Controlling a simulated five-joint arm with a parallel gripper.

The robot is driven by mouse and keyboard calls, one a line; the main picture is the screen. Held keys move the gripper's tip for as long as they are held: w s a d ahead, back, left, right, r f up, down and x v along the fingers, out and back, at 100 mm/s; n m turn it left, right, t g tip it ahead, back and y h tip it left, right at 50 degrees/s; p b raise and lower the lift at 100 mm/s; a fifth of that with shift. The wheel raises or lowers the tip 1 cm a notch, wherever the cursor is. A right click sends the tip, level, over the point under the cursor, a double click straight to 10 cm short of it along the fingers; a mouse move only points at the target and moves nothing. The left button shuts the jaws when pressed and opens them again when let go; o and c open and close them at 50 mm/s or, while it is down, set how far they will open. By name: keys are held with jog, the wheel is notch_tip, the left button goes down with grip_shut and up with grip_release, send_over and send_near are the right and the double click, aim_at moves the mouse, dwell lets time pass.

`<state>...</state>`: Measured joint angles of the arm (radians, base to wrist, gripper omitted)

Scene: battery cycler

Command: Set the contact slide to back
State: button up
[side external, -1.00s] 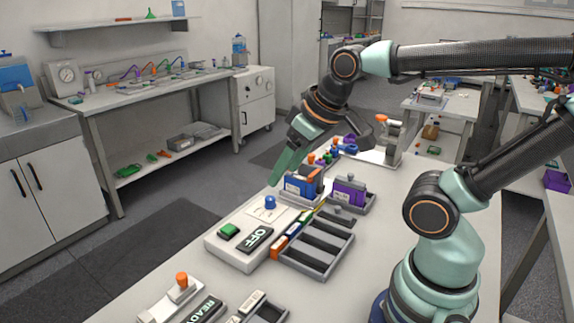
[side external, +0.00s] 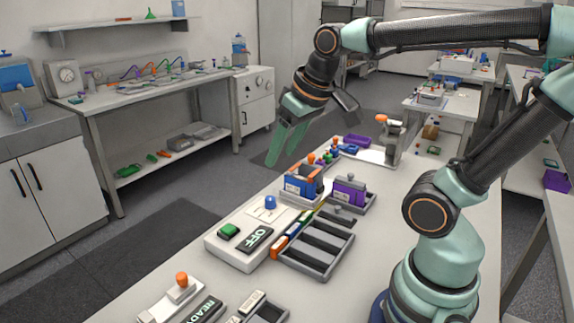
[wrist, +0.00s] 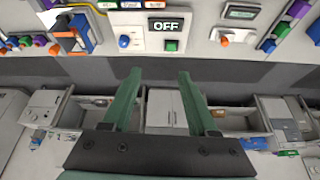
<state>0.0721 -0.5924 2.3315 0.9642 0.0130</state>
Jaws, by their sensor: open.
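A low pale unit with an orange knob (side external: 182,280) stands at the near left of the bench in the side view, beside a READY display (side external: 203,309). This looks like a slide, but I cannot tell for sure that it is the contact slide, nor its setting. The orange knob also shows in the wrist view (wrist: 224,40). My gripper (side external: 280,157) has green fingers, open and empty, raised above the bench's far left edge, well away from the orange knob. In the wrist view my gripper (wrist: 160,75) shows its fingers wide apart with nothing between them.
A white box with an OFF display (side external: 258,239), green button (side external: 229,230) and blue knob (side external: 270,203) stands mid-bench. Beside it are a grey slotted tray (side external: 317,248) and holders with a blue block (side external: 298,187) and purple block (side external: 349,190). Another orange-topped device (side external: 392,135) stands farther back.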

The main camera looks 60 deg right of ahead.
jog(key=w+d+r+m+g, duration=0.2)
jog(key=w+d+r, duration=0.1)
jog(key=w+d, duration=0.3)
jog(key=m+g, duration=0.3)
jog(key=m, duration=0.3)
send_over(311, 155)
notch_tip(311, 155, down, 8)
jog(key=f, duration=1.1)
jog(key=shift+d, duration=0.2)
grip_shut()
